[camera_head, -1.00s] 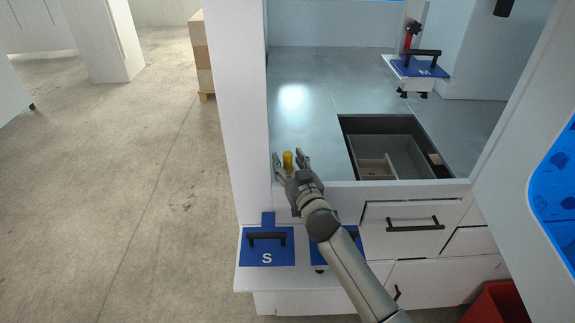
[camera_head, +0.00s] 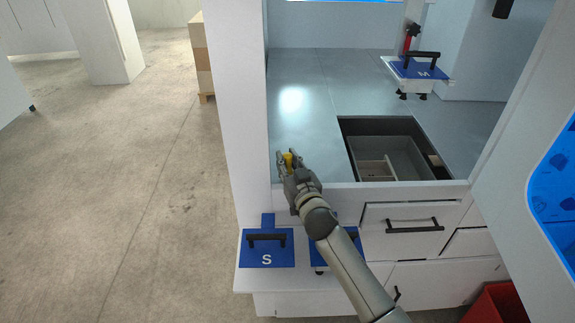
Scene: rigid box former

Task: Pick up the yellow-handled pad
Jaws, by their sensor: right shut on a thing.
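The yellow handle of the pad (camera_head: 289,159) stands on the grey worktop near its front left corner, beside the white post. My right gripper (camera_head: 290,160) reaches up from the front and is shut on the yellow handle, with its fingers on both sides of it. Only part of the handle shows between the fingers. The pad's base is hidden behind the gripper. My left gripper is not in view.
A recess (camera_head: 395,152) with a tray opens in the worktop to the right. A blue S block (camera_head: 266,248) sits on the lower shelf. A white post (camera_head: 232,110) stands close on the left.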

